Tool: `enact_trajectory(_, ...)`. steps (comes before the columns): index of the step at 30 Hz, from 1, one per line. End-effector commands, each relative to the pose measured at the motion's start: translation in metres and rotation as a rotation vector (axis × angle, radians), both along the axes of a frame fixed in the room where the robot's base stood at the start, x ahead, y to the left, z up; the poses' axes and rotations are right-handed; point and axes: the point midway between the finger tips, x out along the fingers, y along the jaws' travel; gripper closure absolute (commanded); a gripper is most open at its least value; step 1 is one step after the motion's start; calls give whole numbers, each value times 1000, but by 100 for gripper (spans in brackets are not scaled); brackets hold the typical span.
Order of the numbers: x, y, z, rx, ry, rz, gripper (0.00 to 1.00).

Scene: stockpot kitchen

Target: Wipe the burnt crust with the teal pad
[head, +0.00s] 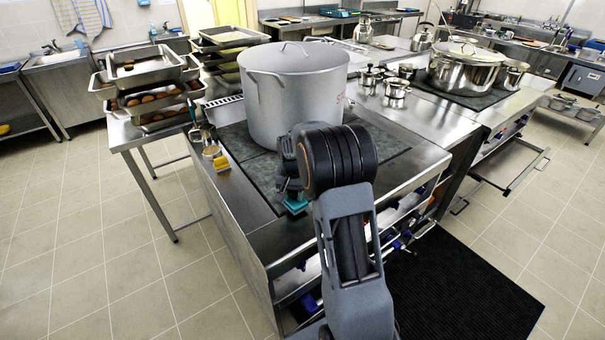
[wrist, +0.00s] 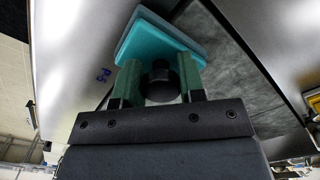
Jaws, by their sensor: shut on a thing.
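My gripper (head: 291,190) is shut on the teal pad (head: 296,205), low over the front part of the steel counter. In the wrist view, my gripper's green fingers (wrist: 160,80) close on a dark round knob, and the pad (wrist: 155,35) lies just beyond the fingertips. I cannot tell whether the pad touches the surface. I cannot make out the burnt crust in either view; my arm hides part of the counter. A dark grey mottled plate (head: 240,150) lies in the counter under the large pot.
The large lidded grey stockpot (head: 292,100) stands close behind my gripper. A yellow sponge-like block (head: 222,164) sits at the counter's left edge. Stacked trays (head: 150,85) stand to the left. Small steel pots (head: 397,90) and another stockpot (head: 465,68) stand to the right.

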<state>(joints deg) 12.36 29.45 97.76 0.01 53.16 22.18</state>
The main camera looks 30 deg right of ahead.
Motion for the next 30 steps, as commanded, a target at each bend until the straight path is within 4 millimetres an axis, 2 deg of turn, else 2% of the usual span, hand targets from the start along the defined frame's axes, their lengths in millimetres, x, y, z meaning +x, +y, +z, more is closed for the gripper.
enact_trajectory(1, 2, 0, 21, -2, -11, 0, 93)
enact_trajectory(18, 2, 3, 71, -2, -6, 5, 93)
enact_trajectory(22, 2, 3, 78, -2, -6, 6, 93)
enact_trajectory(30, 2, 3, 77, -1, -7, 7, 93)
